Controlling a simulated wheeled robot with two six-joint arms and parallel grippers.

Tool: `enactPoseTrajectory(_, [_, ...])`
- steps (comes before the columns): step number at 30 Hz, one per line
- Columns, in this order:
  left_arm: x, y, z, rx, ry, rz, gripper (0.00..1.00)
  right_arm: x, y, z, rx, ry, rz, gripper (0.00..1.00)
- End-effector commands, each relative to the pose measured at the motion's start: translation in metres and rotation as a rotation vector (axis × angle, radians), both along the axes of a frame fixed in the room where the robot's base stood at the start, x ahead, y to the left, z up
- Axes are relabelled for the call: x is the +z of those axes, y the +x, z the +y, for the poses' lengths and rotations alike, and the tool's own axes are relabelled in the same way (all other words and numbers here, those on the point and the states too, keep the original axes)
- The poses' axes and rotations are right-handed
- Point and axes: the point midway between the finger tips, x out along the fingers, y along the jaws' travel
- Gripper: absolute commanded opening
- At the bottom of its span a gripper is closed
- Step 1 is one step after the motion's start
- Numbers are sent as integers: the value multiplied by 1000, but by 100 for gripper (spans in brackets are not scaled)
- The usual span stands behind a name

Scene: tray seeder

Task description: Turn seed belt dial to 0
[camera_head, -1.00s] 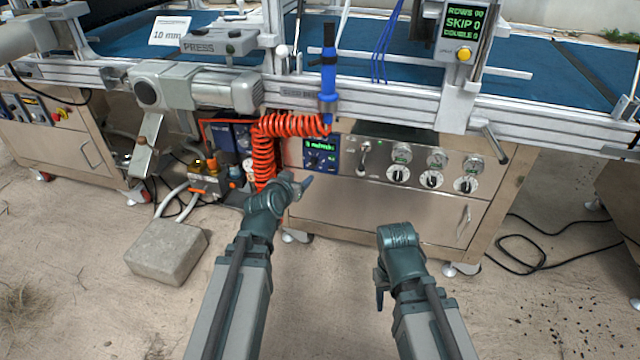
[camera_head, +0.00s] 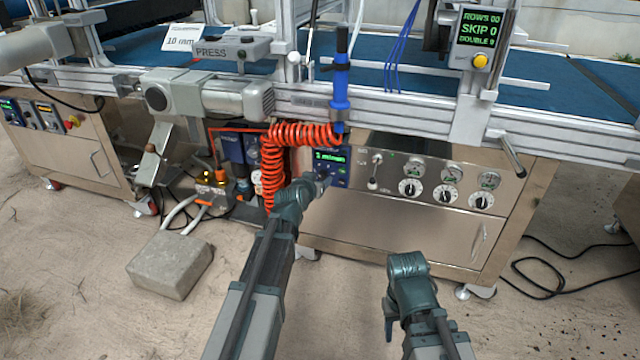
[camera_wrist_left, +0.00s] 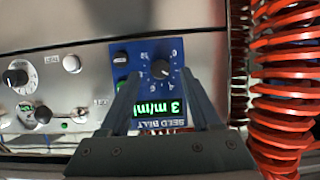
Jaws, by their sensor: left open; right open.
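The seed belt panel (camera_head: 331,158) is a blue plate with a green display on the cabinet front. In the left wrist view the seed belt panel (camera_wrist_left: 148,52) is upside down and its display (camera_wrist_left: 160,109) seems to read 3 m/min. Its black dial (camera_wrist_left: 160,68) has white numbers around it. My left gripper (camera_head: 322,179) is at the panel. In the left wrist view its open fingers stand on either side of the dial; I cannot tell whether they touch it. In the head view the gripper hides most of the dial. My right gripper (camera_head: 389,322) is open, low and away from the cabinet.
A coiled orange hose (camera_head: 270,165) hangs just left of the panel, close to my left gripper. Several other dials (camera_head: 445,193) sit to the right on the cabinet front. A concrete block (camera_head: 170,264) lies on the ground at the left.

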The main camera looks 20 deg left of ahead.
Motion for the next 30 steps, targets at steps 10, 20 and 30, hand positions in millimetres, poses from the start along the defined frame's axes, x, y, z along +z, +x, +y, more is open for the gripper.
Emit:
enactPoseTrajectory(10, [-8,20,-1,-1,2,0,64,-8,0,0,0,0,-1,50])
enactPoseTrajectory(20, [-8,20,-1,0,1,0,46,-8,0,0,0,0,-1,50])
enactPoseTrajectory(30, [-8,20,-1,0,1,0,0,-8,0,0,0,0,-1,50])
